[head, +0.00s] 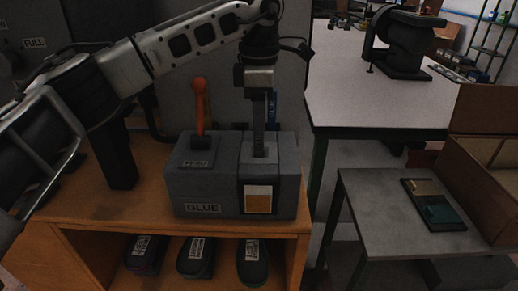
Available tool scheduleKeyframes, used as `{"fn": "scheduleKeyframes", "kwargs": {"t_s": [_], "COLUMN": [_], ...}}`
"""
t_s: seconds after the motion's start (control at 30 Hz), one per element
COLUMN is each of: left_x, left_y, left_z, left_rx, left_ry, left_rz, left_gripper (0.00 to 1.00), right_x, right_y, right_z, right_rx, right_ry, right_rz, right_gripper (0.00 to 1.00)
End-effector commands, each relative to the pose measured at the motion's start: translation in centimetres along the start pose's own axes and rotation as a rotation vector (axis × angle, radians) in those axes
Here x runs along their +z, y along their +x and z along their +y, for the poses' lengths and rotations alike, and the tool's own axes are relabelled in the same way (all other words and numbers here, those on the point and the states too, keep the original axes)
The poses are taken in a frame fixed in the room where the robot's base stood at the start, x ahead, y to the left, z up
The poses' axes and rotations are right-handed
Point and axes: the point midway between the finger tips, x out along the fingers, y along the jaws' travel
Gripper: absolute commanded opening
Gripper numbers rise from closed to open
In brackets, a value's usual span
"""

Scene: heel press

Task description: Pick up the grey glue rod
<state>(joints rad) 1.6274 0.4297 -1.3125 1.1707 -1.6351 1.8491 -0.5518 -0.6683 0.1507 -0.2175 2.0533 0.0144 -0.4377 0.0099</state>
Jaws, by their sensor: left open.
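My left gripper (259,96) points straight down over the right half of the grey glue box (205,184), which has a GLUE label. It is open. A narrow upright grey bar (258,132) shows below its wrist and reaches a light slot on the box top. I cannot tell whether this bar is the grey glue rod or one of my fingers. Whether it touches the gripper is unclear. An orange handle (200,105) rises from the left half of the box. My right gripper is not in view.
The box stands on an orange-brown bench (90,212). Several dark labelled items, one here (195,258), lie on the shelf below. A light table (400,108) bears a dark machine (397,42). A grey side table (375,205) holds a small tray (458,222) beside a cardboard box (480,108).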

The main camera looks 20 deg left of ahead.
Motion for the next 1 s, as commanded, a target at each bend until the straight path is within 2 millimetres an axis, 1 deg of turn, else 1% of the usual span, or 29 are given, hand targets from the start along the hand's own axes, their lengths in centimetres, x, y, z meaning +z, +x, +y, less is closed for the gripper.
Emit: {"fn": "scheduleKeyframes", "kwargs": {"t_s": [0.1, 0.2, 0.3, 0.4, 0.57, 0.6, 0.67, 0.7, 0.73, 0.77, 1.0], "left_x": [-0.1, -0.1, -0.1, -0.1, -0.1, -0.1, -0.1, -0.1, -0.1, -0.1, -0.1], "left_y": [1.6, 3.2, 4.3, 4.8, 4.8, 4.8, 4.8, 4.8, 4.8, 4.8, 4.8], "left_z": [-0.1, 0.0, -0.1, 0.0, 0.0, 0.0, 0.0, 0.0, 0.0, 0.0, 0.0], "left_rx": [-0.005, -0.004, -0.004, -0.002, -0.001, -0.001, -0.001, -0.001, -0.001, -0.001, -0.001], "left_ry": [0.0, 0.001, 0.001, 0.001, 0.0, 0.0, 0.0, 0.0, 0.0, 0.0, 0.0], "left_rz": [0.002, 0.002, 0.002, 0.001, 0.001, 0.001, 0.001, 0.001, 0.001, 0.001, 0.0], "left_gripper": [0.45, 0.45, 0.45, 0.45, 0.45, 0.42, 0.25, 0.14, 0.06, 0.0, 0.0], "right_x": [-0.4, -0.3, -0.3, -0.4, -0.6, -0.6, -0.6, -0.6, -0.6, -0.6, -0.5], "right_y": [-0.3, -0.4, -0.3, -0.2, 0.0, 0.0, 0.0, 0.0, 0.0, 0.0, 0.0], "right_z": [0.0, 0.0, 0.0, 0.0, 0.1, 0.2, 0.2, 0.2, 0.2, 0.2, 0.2], "right_rx": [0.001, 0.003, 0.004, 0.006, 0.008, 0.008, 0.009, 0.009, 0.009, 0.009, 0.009], "right_ry": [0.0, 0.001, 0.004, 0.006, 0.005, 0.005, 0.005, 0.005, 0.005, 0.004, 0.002], "right_rz": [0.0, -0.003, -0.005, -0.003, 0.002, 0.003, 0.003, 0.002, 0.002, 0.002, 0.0], "right_gripper": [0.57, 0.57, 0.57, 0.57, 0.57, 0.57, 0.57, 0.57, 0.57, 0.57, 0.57]}}
